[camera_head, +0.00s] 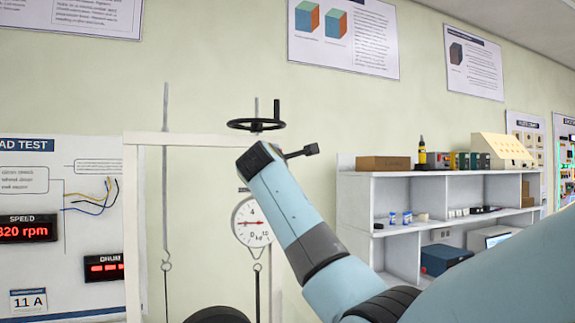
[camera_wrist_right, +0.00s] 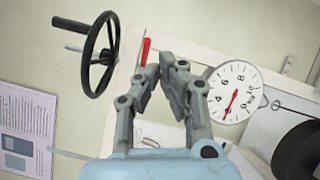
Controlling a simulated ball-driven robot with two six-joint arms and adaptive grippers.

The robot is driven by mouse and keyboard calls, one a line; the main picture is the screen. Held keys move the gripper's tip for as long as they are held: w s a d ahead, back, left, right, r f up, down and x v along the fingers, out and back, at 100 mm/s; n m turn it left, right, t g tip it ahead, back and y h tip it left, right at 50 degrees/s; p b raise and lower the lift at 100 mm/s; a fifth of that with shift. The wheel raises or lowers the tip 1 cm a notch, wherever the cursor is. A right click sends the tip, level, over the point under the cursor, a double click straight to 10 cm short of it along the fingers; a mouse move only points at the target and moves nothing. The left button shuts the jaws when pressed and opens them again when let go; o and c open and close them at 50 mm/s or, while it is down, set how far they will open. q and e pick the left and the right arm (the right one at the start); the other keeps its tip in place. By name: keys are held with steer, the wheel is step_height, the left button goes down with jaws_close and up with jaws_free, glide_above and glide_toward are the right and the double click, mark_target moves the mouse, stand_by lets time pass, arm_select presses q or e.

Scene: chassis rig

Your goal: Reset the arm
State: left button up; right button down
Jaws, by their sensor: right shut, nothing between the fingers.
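My right arm (camera_head: 292,212) comes in from the right in the head view and reaches up in front of the rig; its fingers cannot be made out there. In the right wrist view my right gripper (camera_wrist_right: 162,68) is shut with nothing between its fingertips. A black handwheel (camera_head: 240,125) tops the rig, just above the arm's end in the head view. In the right wrist view the handwheel (camera_wrist_right: 104,56) is left of the fingers, apart from them. A round white dial scale (camera_head: 246,222) hangs below the wheel; the dial (camera_wrist_right: 236,95) is right of the fingers. My left gripper is out of view.
A white frame (camera_head: 133,230) holds a hanging rod and hook (camera_head: 166,265). A black round part (camera_head: 215,315) is at the bottom edge. A load test panel (camera_head: 70,190) stands left. A grey shelf unit (camera_head: 440,183) with boxes and small items stands right. Posters (camera_head: 343,40) hang behind.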

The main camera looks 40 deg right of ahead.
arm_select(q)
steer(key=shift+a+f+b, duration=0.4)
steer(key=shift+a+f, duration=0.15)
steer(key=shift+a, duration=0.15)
arm_select(e)
steer(key=shift+s+f, duration=0.15)
steer(key=shift+s, duration=2.1)
